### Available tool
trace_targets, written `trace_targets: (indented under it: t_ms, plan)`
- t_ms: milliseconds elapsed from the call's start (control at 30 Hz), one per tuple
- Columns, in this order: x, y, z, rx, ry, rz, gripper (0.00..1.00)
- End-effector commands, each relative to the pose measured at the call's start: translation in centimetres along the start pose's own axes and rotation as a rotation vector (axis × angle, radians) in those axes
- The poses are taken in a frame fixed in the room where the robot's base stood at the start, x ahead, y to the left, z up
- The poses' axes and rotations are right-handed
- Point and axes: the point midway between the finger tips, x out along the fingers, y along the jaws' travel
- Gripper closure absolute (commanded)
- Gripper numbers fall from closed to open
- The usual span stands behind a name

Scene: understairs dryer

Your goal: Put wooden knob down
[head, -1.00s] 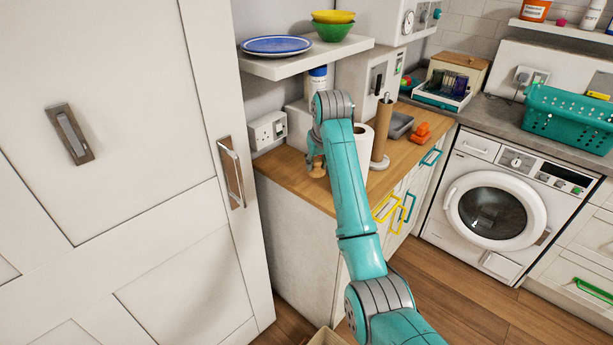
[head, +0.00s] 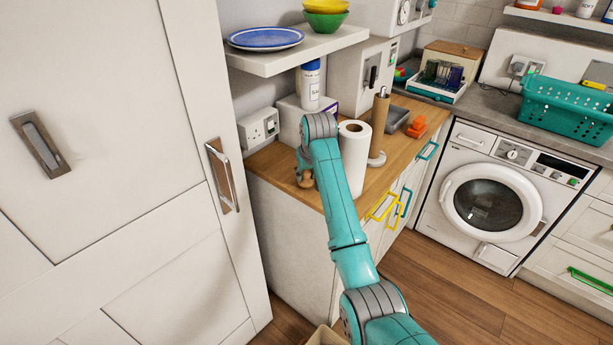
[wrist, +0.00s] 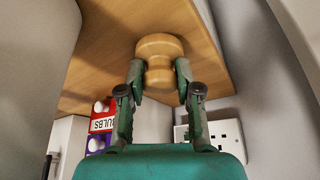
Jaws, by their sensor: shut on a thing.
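The wooden knob (head: 305,179) is a small, pale, rounded piece with a narrow waist. In the wrist view the knob (wrist: 160,62) sits between the two fingers of my gripper (wrist: 160,78), which is shut on it. In the head view my gripper (head: 302,165) is low over the left end of the wooden worktop (head: 278,167), partly hidden by my arm. I cannot tell whether the knob touches the worktop.
A paper roll (head: 354,160) stands right beside my arm, with a brown upright holder (head: 379,122) behind it. A wall socket (head: 258,128) is behind on the left. A shelf (head: 300,50) with a blue plate (head: 265,38) hangs above. A tall white door (head: 110,150) fills the left.

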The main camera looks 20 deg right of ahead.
Motion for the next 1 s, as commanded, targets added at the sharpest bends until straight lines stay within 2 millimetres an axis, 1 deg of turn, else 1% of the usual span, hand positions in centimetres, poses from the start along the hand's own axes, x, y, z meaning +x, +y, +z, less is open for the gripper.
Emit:
trace_targets:
  t_ms: [33,100,400,433,467,500,533,867,967,1000]
  plan:
    - [0.6,0.0,0.3,0.0,-0.002,0.0,0.9]
    - [1.0,0.0,0.5,0.0,-0.001,0.0,0.9]
    - [1.1,0.0,0.5,0.0,0.0,0.0,0.9]
    - [1.2,0.0,0.5,0.0,0.0,0.0,0.64]
    - [1.1,0.0,0.5,0.0,0.001,0.0,0.57]
    - [1.1,0.0,0.5,0.0,0.0,0.0,0.47]
    - [1.1,0.0,0.5,0.0,0.0,0.0,0.41]
    - [1.0,0.0,0.4,0.0,0.001,0.0,0.41]
    - [0.3,0.0,0.4,0.0,0.001,0.0,0.41]
    - [-0.2,0.0,0.3,0.0,0.003,0.0,0.41]
